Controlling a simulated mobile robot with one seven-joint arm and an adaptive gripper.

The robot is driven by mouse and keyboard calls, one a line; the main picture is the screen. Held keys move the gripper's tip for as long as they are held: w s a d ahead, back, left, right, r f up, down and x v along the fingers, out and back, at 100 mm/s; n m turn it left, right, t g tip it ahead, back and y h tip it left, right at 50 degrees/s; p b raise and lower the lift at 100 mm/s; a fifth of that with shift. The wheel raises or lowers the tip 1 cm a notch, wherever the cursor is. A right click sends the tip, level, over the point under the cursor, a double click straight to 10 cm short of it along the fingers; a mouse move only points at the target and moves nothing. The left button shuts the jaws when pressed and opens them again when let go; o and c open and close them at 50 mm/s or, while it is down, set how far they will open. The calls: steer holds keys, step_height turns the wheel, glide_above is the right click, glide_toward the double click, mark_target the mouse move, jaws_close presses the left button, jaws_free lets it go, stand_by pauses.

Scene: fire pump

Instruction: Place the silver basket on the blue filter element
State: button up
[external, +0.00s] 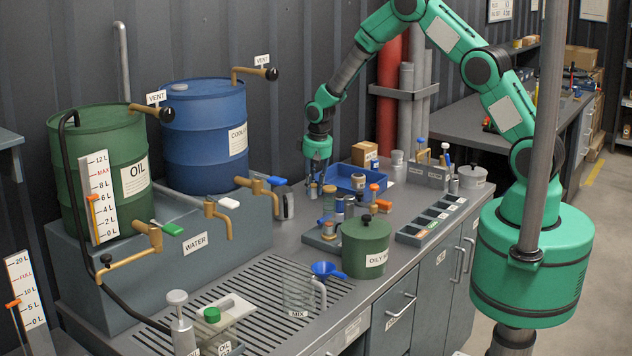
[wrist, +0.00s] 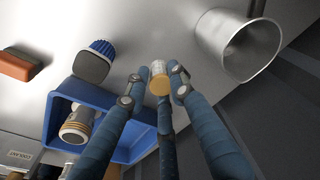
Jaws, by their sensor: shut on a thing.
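My gripper (external: 315,178) points down over the bench, left of the blue tray. In the wrist view its three fingers (wrist: 155,88) are closed around a small silver cylinder (wrist: 158,70) with a tan end, which I take to be the silver basket. Its lower part is partly hidden by the fingers. A blue ribbed piece with a dark grey rounded face (wrist: 94,62), possibly the blue filter element, stands apart on the bench to the left of the fingers. I cannot tell for sure that it is the filter element.
The blue tray (wrist: 57,103) holds a pale banded cylinder (wrist: 76,127). An open metal jug (wrist: 230,48) is right of the fingers, and a red-brown block (wrist: 16,66) is far left. The green oily pot (external: 365,250) stands nearer the front edge.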

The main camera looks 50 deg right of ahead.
step_height(320, 180, up, 12)
steer(key=s+d+m+p, duration=0.1)
steer(key=s+d+p, duration=0.2)
steer(key=s, duration=2.1)
steer(key=shift+s+f, duration=0.1)
steer(key=shift+f, duration=2.4)
steer(key=p, duration=0.1)
glide_above(340, 194)
steer(key=shift+s+f, duration=0.1)
steer(key=shift+f, duration=0.65)
steer(key=shift+f, duration=1.75)
steer(key=shift+f, duration=0.2)
steer(key=shift+c, duration=0.2)
